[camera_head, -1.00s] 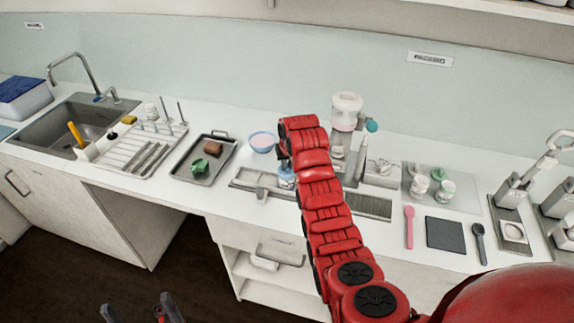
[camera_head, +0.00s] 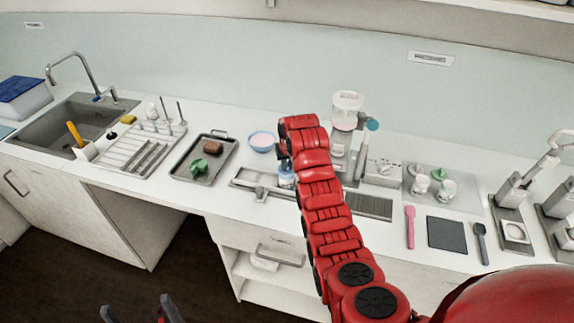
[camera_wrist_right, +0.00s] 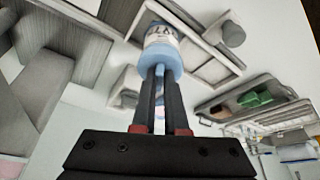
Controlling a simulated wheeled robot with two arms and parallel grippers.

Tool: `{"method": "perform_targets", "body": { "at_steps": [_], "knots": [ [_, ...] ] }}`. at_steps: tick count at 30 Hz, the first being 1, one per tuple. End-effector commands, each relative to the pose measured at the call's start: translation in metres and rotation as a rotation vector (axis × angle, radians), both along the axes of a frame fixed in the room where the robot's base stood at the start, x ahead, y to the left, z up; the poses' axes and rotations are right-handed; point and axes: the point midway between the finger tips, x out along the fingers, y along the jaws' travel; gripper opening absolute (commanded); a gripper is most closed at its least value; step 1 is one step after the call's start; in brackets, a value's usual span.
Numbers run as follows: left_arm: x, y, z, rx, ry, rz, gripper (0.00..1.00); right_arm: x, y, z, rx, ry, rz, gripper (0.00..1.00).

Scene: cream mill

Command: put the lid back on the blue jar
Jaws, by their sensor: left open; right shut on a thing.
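The blue jar (camera_head: 286,178), white-labelled with pale blue parts, stands on the counter beside a grey metal rack, partly behind my right arm. In the right wrist view the jar (camera_wrist_right: 160,38) lies just beyond my fingertips. My right gripper (camera_wrist_right: 160,75) is shut on a narrow pale-blue piece, apparently the knob of the lid (camera_wrist_right: 164,63). The lid is at the jar's mouth; I cannot tell whether it is fully seated. In the head view the right gripper is mostly hidden behind its arm. My left gripper (camera_head: 139,308) is open and empty, low in front of the counter.
A blue-rimmed bowl (camera_head: 262,142) and a dark tray (camera_head: 222,171) stand left of the jar. A blender-like machine (camera_head: 347,115) stands behind to the right. Two small jars (camera_head: 447,189), a pink spoon (camera_head: 410,228) and a dark mat (camera_head: 446,233) lie further right.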

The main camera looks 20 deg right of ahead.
Motion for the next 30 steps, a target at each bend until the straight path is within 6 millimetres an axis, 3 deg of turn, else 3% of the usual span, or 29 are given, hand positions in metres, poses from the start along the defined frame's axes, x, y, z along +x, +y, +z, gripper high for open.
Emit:
{"method": "perform_targets", "body": {
  "at_steps": [6,7,12,19,24,30],
  "knots": [
    [0.0,0.0,0.0003,0.0,0.0,0.0,1.0,0.0001,-0.0001,0.0004,0.0,0.0,0.0,0.0],
    [0.0,0.0,0.0003,0.0,0.0,0.0,1.0,0.0001,-0.0001,0.0004,0.0,0.0,0.0,0.14],
    [0.0,0.0,0.0003,0.0,0.0,0.0,1.0,0.0001,0.0,0.0004,0.0,0.0,0.0,0.45],
    [0.0,0.0,0.0003,0.0,0.0,0.0,1.0,0.0,0.0,0.0002,0.0,0.0,0.0,0.47],
    [0.0,0.0,0.0003,0.0,0.0,0.0,1.0,0.0,0.0,0.0002,0.0,0.0,0.0,0.76],
    [0.0,0.0,0.0003,0.0,0.0,0.0,1.0,0.0001,0.0,0.0003,0.0,0.0,0.0,0.76]
  ]
}}
